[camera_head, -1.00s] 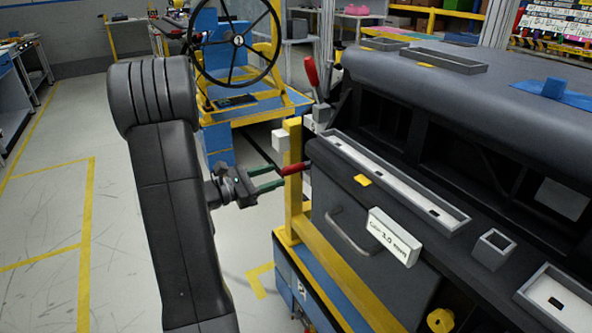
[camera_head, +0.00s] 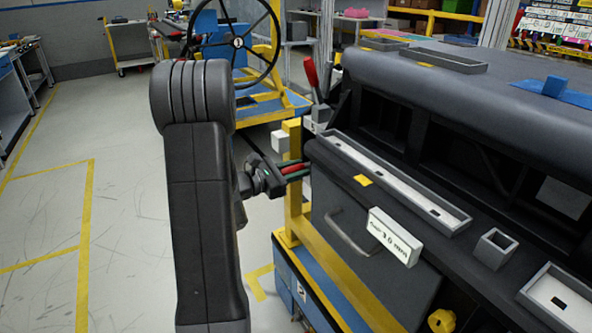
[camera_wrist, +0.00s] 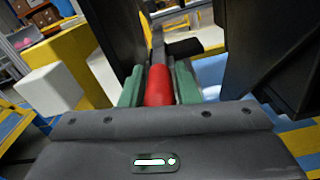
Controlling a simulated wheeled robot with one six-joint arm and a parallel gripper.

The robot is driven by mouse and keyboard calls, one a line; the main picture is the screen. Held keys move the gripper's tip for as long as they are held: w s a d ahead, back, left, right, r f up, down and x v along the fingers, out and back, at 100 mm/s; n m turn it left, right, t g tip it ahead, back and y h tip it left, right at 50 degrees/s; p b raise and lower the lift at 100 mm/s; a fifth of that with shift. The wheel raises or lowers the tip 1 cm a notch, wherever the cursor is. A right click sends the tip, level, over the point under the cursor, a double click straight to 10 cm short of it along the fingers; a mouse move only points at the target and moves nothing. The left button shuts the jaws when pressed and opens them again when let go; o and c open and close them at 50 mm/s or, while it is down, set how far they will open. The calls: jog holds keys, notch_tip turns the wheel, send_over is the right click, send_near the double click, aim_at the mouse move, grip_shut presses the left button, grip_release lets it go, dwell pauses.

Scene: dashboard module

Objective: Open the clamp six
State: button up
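A clamp with a red handle is mounted at the left edge of the dashboard module, by the yellow post. Its red handle (camera_head: 296,169) lies roughly level and points toward my gripper. My gripper (camera_head: 292,171) is at this handle, with one green finger above it and one below in the head view. In the wrist view, the red handle (camera_wrist: 159,87) lies between the two green finger pads, close to both. I cannot tell whether the pads press on it. The dark metal part of the clamp shows beyond the handle. Its base is partly hidden.
A second red handle (camera_head: 311,72) stands upright farther back. The yellow post (camera_head: 293,185) and a white block (camera_head: 280,141) are close to my gripper. The dark module (camera_head: 368,240) with a white label (camera_head: 394,237) fills the right. The floor at left is clear.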

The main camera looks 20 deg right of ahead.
aim_at(298, 165)
grip_shut()
jog(key=shift+r, duration=0.1)
jog(key=r+y+p, duration=0.2)
jog(key=p, duration=0.2)
jog(key=y+p, duration=0.1)
jog(key=p, duration=0.1)
jog(key=r+y+p, duration=0.1)
jog(key=y+p, duration=0.1)
jog(key=p, duration=0.1)
jog(key=shift+d+r+p, duration=0.3)
jog(key=shift+d+p, duration=0.05)
jog(key=y+p, duration=0.1)
jog(key=p, duration=0.1)
jog(key=r+y+p, duration=0.1)
jog(key=p, duration=0.2)
jog(key=shift+d+r, duration=0.1)
jog(key=shift+d, duration=0.25)
jog(key=y+p, duration=0.1)
jog(key=p, duration=0.1)
jog(key=y+p, duration=0.1)
jog(key=p, duration=0.2)
jog(key=shift+d+r+p, duration=0.35)
jog(key=shift+r, duration=0.05)
jog(key=p, duration=0.1)
jog(key=y+p, duration=0.1)
jog(key=p, duration=0.1)
jog(key=shift+w+d+g+y, duration=0.1)
jog(key=shift+d+g+y, duration=0.2)
jog(key=shift+d+f+p, duration=0.1)
jog(key=shift+p, duration=0.65)
